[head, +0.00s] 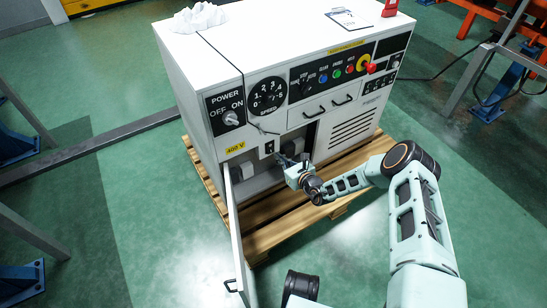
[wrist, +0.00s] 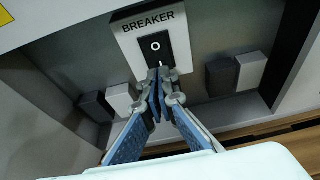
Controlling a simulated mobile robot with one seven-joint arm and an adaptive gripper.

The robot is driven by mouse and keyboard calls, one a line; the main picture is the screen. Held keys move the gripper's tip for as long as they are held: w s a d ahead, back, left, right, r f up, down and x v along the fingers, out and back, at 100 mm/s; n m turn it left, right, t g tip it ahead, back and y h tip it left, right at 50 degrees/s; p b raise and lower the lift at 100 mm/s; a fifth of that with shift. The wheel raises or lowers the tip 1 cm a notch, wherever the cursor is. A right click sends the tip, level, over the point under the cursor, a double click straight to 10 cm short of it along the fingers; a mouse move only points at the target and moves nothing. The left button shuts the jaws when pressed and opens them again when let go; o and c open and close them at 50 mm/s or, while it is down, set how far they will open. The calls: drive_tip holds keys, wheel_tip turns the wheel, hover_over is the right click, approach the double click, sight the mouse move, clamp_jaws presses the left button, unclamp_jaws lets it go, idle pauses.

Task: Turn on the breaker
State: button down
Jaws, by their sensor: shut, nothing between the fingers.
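The breaker (wrist: 154,43) is a black rocker switch on a white plate labelled BREAKER, inside the open lower compartment of the white machine. It has a round mark on its upper part and a line mark on its lower part. In the head view the breaker (head: 269,147) is small, left of my gripper. My gripper (wrist: 159,72) is shut and empty, its fingertips at the lower edge of the switch. I cannot tell whether they touch it. In the head view my gripper (head: 283,160) reaches into the compartment opening.
The compartment door (head: 237,235) hangs open toward the front left. Grey and white blocks (wrist: 119,98) sit on both sides inside the compartment. The machine (head: 185,75) stands on a wooden pallet (head: 265,236), with a POWER knob (head: 230,118) above.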

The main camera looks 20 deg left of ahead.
drive_tip(key=p+v, duration=0.3)
drive_tip(key=v, duration=0.6)
drive_tip(key=shift+d+r, duration=0.25)
drive_tip(key=shift+r, duration=0.3)
drive_tip(key=shift+s, duration=0.1)
